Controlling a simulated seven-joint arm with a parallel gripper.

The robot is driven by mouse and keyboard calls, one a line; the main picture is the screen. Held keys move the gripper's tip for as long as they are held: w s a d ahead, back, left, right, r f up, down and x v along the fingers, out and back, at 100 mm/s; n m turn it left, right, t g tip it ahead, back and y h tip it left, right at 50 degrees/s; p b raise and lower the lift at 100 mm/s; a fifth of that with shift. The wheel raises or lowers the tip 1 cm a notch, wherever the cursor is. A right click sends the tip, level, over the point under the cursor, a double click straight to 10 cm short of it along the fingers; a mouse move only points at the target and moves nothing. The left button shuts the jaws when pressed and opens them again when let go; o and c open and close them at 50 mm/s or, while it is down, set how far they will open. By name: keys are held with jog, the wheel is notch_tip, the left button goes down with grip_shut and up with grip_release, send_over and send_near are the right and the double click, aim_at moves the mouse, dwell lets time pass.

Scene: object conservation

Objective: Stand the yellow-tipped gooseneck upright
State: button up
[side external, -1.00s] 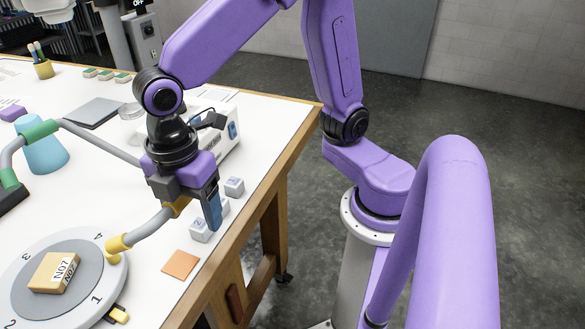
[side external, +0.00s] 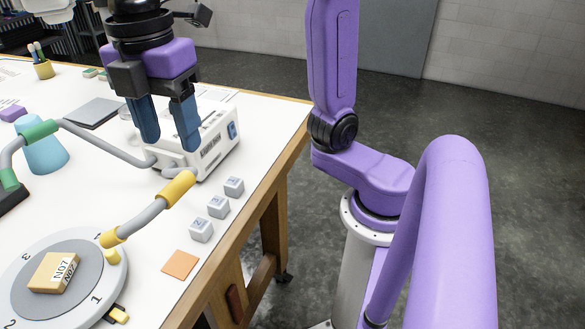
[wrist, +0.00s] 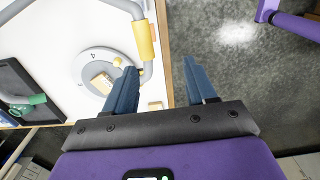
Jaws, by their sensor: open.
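The gooseneck is a jointed grey tube (side external: 105,145) with green sleeves (side external: 38,132) on the left. It seems to run on to a yellow sleeve (side external: 177,188), then slants down left to a yellow tip (side external: 110,239) at the edge of the round dial. The yellow sleeve shows in the wrist view (wrist: 144,40). My gripper (side external: 170,143) is open and empty, above and behind the yellow sleeve, in front of the white box. In the wrist view, my gripper's fingers (wrist: 160,65) are apart with nothing between them.
The round dial (side external: 85,238) carries a tan block labelled N07 (side external: 54,272) and a small yellow knob (side external: 112,256). The table's wooden edge is at right.

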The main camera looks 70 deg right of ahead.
jog(key=s+d+f+m, duration=0.3)
jog(key=s+d+f, duration=0.2)
jog(key=d+f, duration=0.2)
jog(key=s+d+f+m, duration=0.2)
jog(key=s+d+f, duration=0.3)
jog(key=d+f, duration=0.3)
jog(key=shift+s+d+f+m, duration=0.3)
jog(key=shift+s+f+m, duration=0.1)
jog(key=shift+f, duration=0.1)
jog(key=shift+w+a, duration=0.1)
jog(key=n, duration=0.6)
send_near(168, 187)
notch_tip(168, 187, down, 10)
jog(key=shift+r, duration=0.1)
dwell(0.7)
grip_shut()
